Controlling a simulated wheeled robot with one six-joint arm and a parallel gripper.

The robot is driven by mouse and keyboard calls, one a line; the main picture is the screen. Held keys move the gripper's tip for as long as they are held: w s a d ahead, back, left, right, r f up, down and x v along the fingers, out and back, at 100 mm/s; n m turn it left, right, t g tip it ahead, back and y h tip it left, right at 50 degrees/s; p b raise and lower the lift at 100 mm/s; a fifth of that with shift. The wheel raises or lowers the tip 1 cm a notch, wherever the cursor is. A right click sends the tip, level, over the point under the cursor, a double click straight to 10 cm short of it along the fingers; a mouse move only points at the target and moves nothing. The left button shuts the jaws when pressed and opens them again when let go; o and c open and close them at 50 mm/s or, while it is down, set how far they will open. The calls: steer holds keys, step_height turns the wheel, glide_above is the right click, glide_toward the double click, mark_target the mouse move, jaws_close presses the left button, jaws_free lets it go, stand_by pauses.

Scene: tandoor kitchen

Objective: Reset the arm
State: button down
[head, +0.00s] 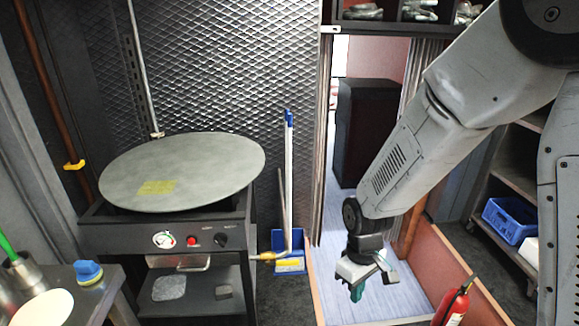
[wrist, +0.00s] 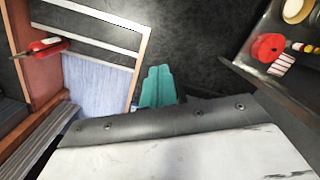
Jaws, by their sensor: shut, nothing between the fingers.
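My gripper (head: 358,292) hangs at the end of my arm in the right half of the head view, pointing down over the pale blue floor of the doorway. Its teal fingers are together with nothing between them. In the wrist view the teal fingers (wrist: 157,88) stand side by side in the middle, above my arm's white and grey housing. The gripper is apart from everything around it.
A round griddle (head: 185,170) on a black stove stands left. A blue dustpan (head: 289,252) with a long handle is beside it. A red extinguisher (head: 455,303) stands by a low reddish-brown partition (head: 440,272) at right. A blue crate (head: 510,220) sits on a shelf.

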steer(key=s+d+r+m+t, duration=0.1)
steer(key=s+d+r+m, duration=0.2)
steer(key=s+r, duration=0.6)
steer(key=s+d+r+m+t, duration=0.1)
steer(key=s+d+r+m, duration=0.3)
steer(key=r, duration=1.2)
steer(key=s+d, duration=0.4)
steer(key=s, duration=0.1)
steer(key=shift+d+t, duration=0.15)
steer(key=shift+t, duration=0.25)
